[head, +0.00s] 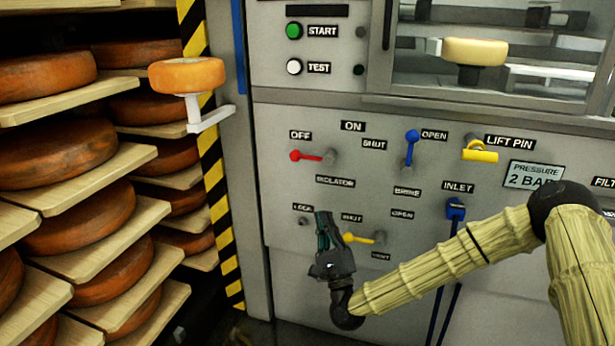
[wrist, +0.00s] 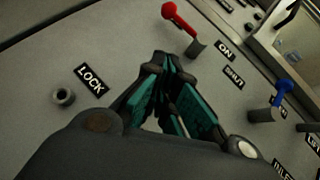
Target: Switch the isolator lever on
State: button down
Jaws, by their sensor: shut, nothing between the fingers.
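The isolator lever (head: 307,155) is red and lies level on the grey panel. Its red tip points left to the OFF label (head: 300,135), and its grey pivot is at the right end. The ON label (head: 352,126) is above and right of the lever. In the wrist view the red lever (wrist: 183,22) is beyond my fingertips, near the top edge. My gripper (head: 323,216) is below the lever, pointing up, apart from it. In the wrist view my gripper (wrist: 165,62) has its fingertips together, with nothing between them.
A blue lever (head: 411,148) stands upright to the right. A yellow lever (head: 360,238) is just right of my gripper. A LOCK hole (wrist: 64,97) is to the left. Cheese shelves (head: 80,190) stand left of the panel, with a bracketed cheese wheel (head: 187,75) sticking out.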

jog(key=b+x, duration=0.2)
jog(key=x, duration=0.7)
jog(key=shift+w, duration=0.25)
jog(key=a+r, duration=0.1)
jog(key=r+b, duration=0.1)
jog(key=shift+w+a+r, duration=0.2)
jog(key=shift+a+r, duration=0.2)
jog(key=shift+a+r+b, duration=0.35)
jog(key=shift+r, duration=0.15)
jog(key=shift+w+a, duration=0.1)
jog(key=shift+a, duration=0.1)
